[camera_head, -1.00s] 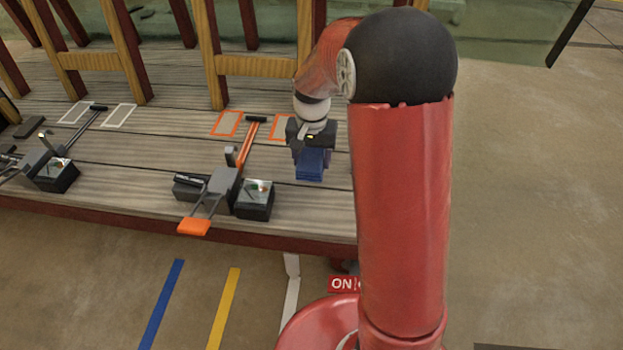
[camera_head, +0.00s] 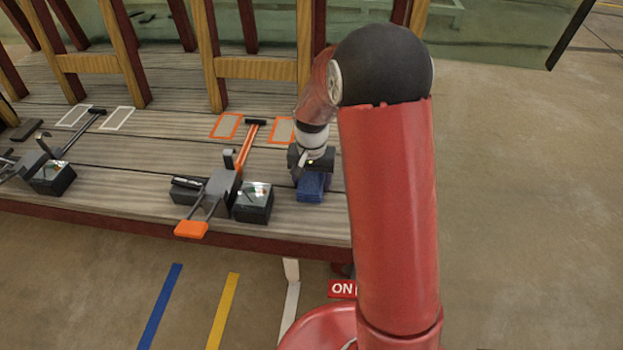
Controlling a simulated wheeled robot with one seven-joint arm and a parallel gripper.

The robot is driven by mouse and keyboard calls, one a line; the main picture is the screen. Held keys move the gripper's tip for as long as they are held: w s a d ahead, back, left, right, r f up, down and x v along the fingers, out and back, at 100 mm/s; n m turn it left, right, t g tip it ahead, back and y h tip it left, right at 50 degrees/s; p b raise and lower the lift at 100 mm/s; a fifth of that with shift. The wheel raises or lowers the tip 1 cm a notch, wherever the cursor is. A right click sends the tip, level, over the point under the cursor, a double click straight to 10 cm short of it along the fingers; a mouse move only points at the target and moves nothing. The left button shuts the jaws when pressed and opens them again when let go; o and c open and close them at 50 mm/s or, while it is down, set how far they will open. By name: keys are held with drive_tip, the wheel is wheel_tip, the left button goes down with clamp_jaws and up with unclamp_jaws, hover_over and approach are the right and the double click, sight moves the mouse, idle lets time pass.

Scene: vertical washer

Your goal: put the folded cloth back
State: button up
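The folded cloth (camera_head: 312,187) is a small blue block shape near the front right of the wooden deck (camera_head: 120,205). My gripper (camera_head: 311,172) points down right at the cloth, with its fingers around or just over the cloth's upper part. The cloth sits at or very close to the deck boards; I cannot tell whether it touches them. My arm hides the deck to the right. The fingertips are too small and too covered to show whether they grip the cloth.
An orange-handled device (camera_head: 222,185) with a black box (camera_head: 253,203) lies just left of the cloth. Orange-framed rectangles (camera_head: 227,126) mark the deck behind. A similar grey device (camera_head: 50,172) lies farther left. Wooden posts (camera_head: 212,60) stand along the back.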

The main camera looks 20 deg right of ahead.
sight(312, 179)
drive_tip(key=o, duration=0.3)
drive_tip(key=shift+r, duration=0.15)
wheel_tip(312, 179, up, 12)
drive_tip(key=p, duration=0.3)
drive_tip(key=s+r+n+t, duration=0.2)
drive_tip(key=s+r+t, duration=0.1)
drive_tip(key=s+r, duration=0.8)
drive_tip(key=s+n+t, duration=0.2)
drive_tip(key=s, duration=1.1)
drive_tip(key=shift+s+r+n+t, duration=0.15)
drive_tip(key=shift+r+n+t, duration=0.15)
